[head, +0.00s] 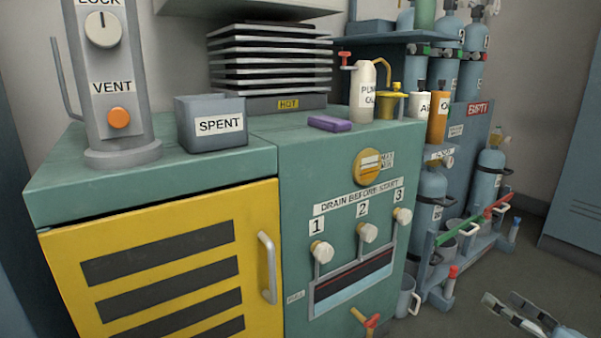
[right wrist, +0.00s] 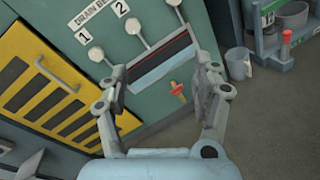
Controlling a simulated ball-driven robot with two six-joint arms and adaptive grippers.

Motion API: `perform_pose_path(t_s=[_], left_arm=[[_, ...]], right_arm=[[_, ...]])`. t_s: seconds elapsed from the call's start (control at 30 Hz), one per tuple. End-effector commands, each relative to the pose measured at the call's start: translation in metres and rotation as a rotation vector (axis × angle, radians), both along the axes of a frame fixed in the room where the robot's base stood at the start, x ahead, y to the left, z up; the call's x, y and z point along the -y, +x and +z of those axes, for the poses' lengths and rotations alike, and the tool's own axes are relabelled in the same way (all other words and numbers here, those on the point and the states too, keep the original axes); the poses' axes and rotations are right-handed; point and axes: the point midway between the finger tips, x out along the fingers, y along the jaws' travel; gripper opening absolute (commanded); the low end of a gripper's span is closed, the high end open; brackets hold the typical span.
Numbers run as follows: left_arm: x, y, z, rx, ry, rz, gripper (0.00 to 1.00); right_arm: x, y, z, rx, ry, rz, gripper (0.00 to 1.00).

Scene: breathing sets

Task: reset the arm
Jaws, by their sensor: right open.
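My right gripper (head: 527,314) shows at the bottom right of the head view, over the grey floor and partly cut off by the frame edge. In the right wrist view my right gripper (right wrist: 162,78) has its two fingers spread wide with nothing between them. Beyond the fingers are the green cabinet front (right wrist: 165,95) and its red and yellow drain valve (right wrist: 178,91), apart from the fingertips as far as I can tell. My left gripper is in neither view.
A green cabinet (head: 337,255) with three numbered levers and a yellow slatted door (head: 255,205) fills the left and middle. A grey SPENT bin (head: 211,124) and purple block (head: 330,124) stand on top. A gas bottle rack (head: 440,285) and grey mug (head: 407,297) are right. Floor at lower right is clear.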

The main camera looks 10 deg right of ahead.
Motion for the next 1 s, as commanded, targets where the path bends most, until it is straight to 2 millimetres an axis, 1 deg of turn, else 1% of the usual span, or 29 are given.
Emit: perform_pose_path(t_s=[0.03,0.07,0.17,0.2,0.27,0.3,0.37,0.4,0.47,0.5,0.57,0.6,0.67,0.7,0.77,0.8,0.9,1.0], left_arm=[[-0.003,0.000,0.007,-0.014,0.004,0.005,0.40],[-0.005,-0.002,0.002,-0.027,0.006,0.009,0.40],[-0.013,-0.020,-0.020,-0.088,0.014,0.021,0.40],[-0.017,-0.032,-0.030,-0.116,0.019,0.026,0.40],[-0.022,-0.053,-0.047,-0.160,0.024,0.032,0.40],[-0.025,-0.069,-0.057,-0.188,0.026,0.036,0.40],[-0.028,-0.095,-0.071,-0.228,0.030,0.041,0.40],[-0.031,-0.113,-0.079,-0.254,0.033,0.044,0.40],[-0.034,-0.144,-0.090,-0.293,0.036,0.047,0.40],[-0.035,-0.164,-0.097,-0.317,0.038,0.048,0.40],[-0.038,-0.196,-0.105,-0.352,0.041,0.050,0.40],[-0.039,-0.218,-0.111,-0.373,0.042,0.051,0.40],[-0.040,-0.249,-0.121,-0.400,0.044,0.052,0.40],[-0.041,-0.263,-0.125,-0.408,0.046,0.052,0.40],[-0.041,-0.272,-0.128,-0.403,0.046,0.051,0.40],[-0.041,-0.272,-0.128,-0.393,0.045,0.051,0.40],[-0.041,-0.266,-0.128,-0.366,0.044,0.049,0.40],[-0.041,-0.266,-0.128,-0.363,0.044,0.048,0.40]], right_arm=[[0.004,-0.008,0.004,-0.049,0.072,-0.054,0.66],[0.005,-0.016,-0.005,-0.094,0.128,-0.091,0.66],[0.004,-0.056,-0.047,-0.280,0.384,-0.254,0.66],[-0.001,-0.077,-0.067,-0.362,0.503,-0.332,0.66],[-0.013,-0.114,-0.098,-0.481,0.690,-0.463,0.66],[-0.024,-0.141,-0.118,-0.556,0.815,-0.560,0.66],[-0.043,-0.183,-0.145,-0.654,0.989,-0.711,0.66],[-0.056,-0.211,-0.160,-0.709,1.098,-0.817,0.66],[-0.078,-0.255,-0.179,-0.779,1.251,-0.989,0.66],[-0.091,-0.284,-0.191,-0.812,1.345,-1.112,0.66],[-0.110,-0.328,-0.205,-0.843,1.472,-1.308,0.66],[-0.120,-0.356,-0.213,-0.846,1.543,-1.444,0.66],[-0.128,-0.393,-0.225,-0.821,1.628,-1.638,0.66],[-0.128,-0.411,-0.229,-0.786,1.671,-1.748,0.66],[-0.126,-0.429,-0.232,-0.724,1.723,-1.876,0.66],[-0.125,-0.435,-0.233,-0.682,1.757,-1.939,0.66],[-0.125,-0.438,-0.233,-0.600,1.826,-2.027,0.66],[-0.124,-0.439,-0.233,-0.563,1.858,-2.055,0.66]])
